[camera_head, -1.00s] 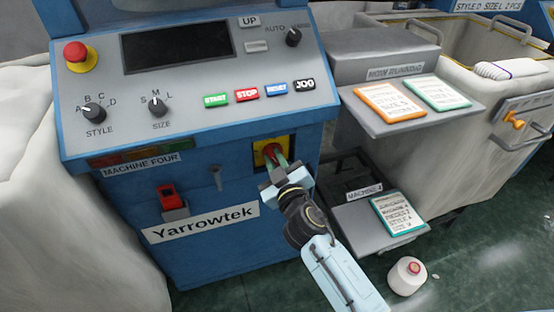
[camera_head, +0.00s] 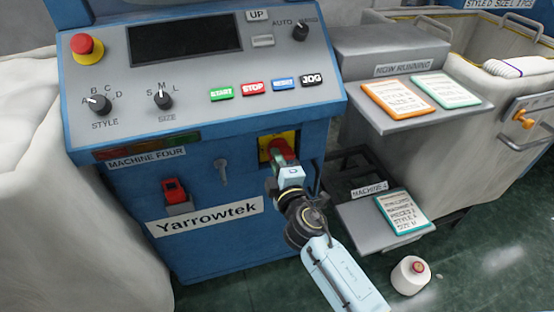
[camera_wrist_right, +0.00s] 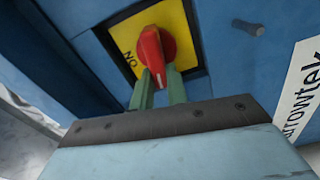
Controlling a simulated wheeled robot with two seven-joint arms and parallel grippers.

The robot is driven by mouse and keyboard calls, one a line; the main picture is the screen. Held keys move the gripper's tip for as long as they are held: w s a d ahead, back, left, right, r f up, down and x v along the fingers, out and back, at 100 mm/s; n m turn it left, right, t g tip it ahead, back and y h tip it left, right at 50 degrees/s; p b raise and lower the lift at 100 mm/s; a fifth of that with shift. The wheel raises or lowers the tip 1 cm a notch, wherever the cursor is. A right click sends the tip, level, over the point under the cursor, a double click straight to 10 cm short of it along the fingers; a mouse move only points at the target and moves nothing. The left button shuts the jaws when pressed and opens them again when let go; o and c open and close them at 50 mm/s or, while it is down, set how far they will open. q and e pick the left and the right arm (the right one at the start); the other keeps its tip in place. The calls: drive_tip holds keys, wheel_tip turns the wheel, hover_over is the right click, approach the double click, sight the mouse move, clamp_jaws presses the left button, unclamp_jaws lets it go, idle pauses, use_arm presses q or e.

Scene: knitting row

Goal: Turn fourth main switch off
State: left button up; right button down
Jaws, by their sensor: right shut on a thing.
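The main switch is a red rotary handle (camera_head: 282,150) on a yellow plate (camera_head: 264,148), low on the blue front of machine four (camera_head: 235,245). My right gripper (camera_head: 286,162) is at the switch, with its fingers closed on the handle. In the right wrist view the red handle (camera_wrist_right: 153,50) sits between the greenish fingers (camera_wrist_right: 161,92). The yellow plate (camera_wrist_right: 180,30) shows the letters ON upside down at its left. The fingers hide part of the handle. My left gripper is not in view.
A red-topped fixture (camera_head: 174,191) and a grey peg (camera_head: 221,171) are left of the switch. A control panel (camera_head: 200,60) is above. A lower grey shelf (camera_head: 365,235) with a card (camera_head: 402,212) stands right of my arm. A yarn cone (camera_head: 410,276) is on the floor.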

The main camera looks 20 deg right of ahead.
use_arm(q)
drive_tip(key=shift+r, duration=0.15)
use_arm(e)
drive_tip(key=shift+f+n, duration=0.1)
drive_tip(key=shift+n, duration=0.8)
drive_tip(key=c, duration=1.4)
unclamp_jaws()
drive_tip(key=shift+s+f, duration=0.1)
